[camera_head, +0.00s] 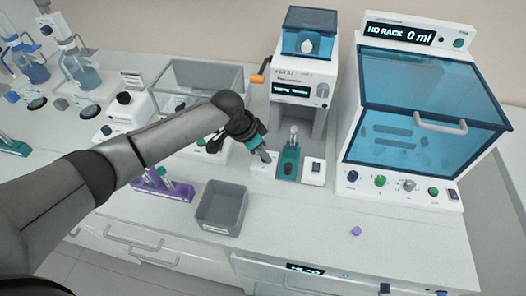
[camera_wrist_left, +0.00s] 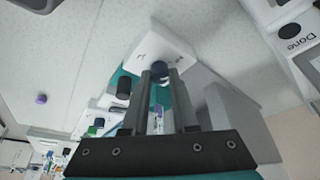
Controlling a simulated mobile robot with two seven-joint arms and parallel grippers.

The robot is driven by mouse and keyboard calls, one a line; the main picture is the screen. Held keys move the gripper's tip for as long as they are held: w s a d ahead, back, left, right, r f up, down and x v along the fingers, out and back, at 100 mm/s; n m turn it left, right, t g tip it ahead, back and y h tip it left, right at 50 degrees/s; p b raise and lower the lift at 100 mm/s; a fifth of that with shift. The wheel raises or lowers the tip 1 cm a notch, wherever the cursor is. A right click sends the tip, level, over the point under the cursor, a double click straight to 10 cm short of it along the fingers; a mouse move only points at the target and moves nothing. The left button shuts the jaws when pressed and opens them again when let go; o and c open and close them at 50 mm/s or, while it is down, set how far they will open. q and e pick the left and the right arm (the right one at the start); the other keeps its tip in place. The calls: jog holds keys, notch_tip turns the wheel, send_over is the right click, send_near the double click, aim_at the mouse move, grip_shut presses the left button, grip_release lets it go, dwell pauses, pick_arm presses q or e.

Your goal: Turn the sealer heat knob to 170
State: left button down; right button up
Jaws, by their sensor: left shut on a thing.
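The sealer (camera_head: 323,62) is a tall white machine with a lit display, a blue top and a teal tube holder (camera_head: 289,163) at its foot. My left gripper (camera_head: 264,155) is at the white block left of that holder. In the left wrist view the gripper's two fingers (camera_wrist_left: 160,80) are shut on a small dark blue knob (camera_wrist_left: 159,69) on a white panel (camera_wrist_left: 148,44). In the head view the gripper hides the knob. The dial's marks are too small to read. My right gripper is in neither view.
A large white machine with a blue lid (camera_head: 430,95) stands to the right. A grey bin (camera_head: 221,208) and a purple tube rack (camera_head: 163,187) sit left of the sealer's front. A purple cap (camera_head: 356,231) lies on the otherwise clear front bench.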

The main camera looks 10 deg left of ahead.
pick_arm(q)
jog(key=shift+w+m+g+h, duration=0.1)
jog(key=shift+m+g+h, duration=0.2)
jog(key=shift+m, duration=0.7)
jog(key=m+g+b, duration=0.1)
jog(key=m, duration=0.1)
jog(key=shift+f+m+h+b, duration=0.1)
jog(key=shift+m+h+b, duration=0.2)
jog(key=shift+b, duration=0.1)
jog(key=m+b, duration=0.1)
jog(key=m, duration=0.1)
jog(key=m+g+b, duration=0.1)
jog(key=m+b, duration=0.1)
jog(key=shift+w+g, duration=0.15)
jog(key=shift+g, duration=0.15)
jog(key=shift+a+m+g+b, duration=0.1)
jog(key=shift+m+g+b, duration=0.3)
jog(key=shift+m+b, duration=0.75)
jog(key=shift+m, duration=0.25)
jog(key=c, duration=0.7)
grip_release()
